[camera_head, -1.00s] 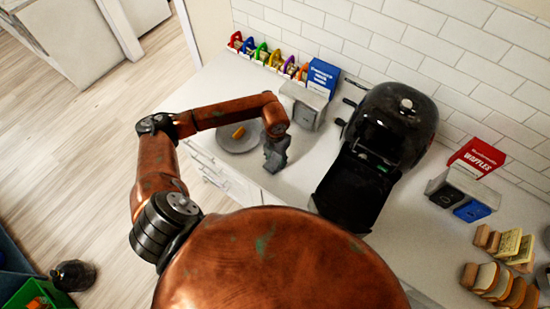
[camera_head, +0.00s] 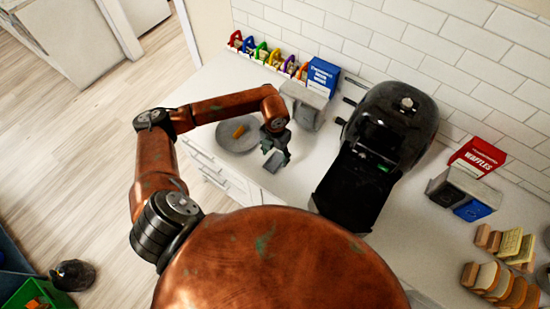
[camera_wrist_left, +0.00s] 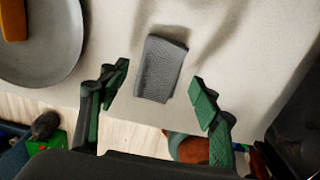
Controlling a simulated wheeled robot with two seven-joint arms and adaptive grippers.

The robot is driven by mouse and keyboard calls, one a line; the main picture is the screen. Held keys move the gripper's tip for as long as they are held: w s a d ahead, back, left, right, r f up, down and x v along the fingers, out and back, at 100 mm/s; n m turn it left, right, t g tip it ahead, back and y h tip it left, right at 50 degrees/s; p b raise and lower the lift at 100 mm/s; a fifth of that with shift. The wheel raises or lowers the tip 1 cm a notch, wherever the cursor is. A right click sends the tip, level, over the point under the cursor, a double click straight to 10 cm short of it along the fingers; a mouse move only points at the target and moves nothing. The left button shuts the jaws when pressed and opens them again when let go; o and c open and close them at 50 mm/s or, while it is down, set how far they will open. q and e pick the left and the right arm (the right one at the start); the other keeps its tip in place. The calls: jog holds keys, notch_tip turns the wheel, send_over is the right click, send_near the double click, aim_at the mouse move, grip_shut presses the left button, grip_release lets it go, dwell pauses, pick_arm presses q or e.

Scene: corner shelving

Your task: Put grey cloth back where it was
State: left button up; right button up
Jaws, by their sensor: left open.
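The grey cloth (camera_head: 274,161) is a small folded rectangle lying on the white counter near its front edge. In the left wrist view the cloth (camera_wrist_left: 161,68) lies flat with a textured surface, seen between my fingers. My left gripper (camera_head: 276,148) is just above the cloth. In the left wrist view its green fingers (camera_wrist_left: 158,78) are spread wide on either side of the cloth, with gaps showing, and hold nothing. My right gripper is not in view.
A grey plate (camera_head: 224,143) with an orange item (camera_head: 239,131) stands left of the cloth. A grey toaster-like box (camera_head: 303,106) is behind, and a black appliance (camera_head: 392,125) with a lowered front is to the right. The counter (camera_head: 300,170) is free between them.

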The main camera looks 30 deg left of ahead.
aim_at(275, 159)
pick_arm(q)
notch_tip(275, 159, up, 10)
jog(key=b, duration=0.1)
jog(key=shift+f, duration=0.15)
jog(key=shift+s, duration=0.1)
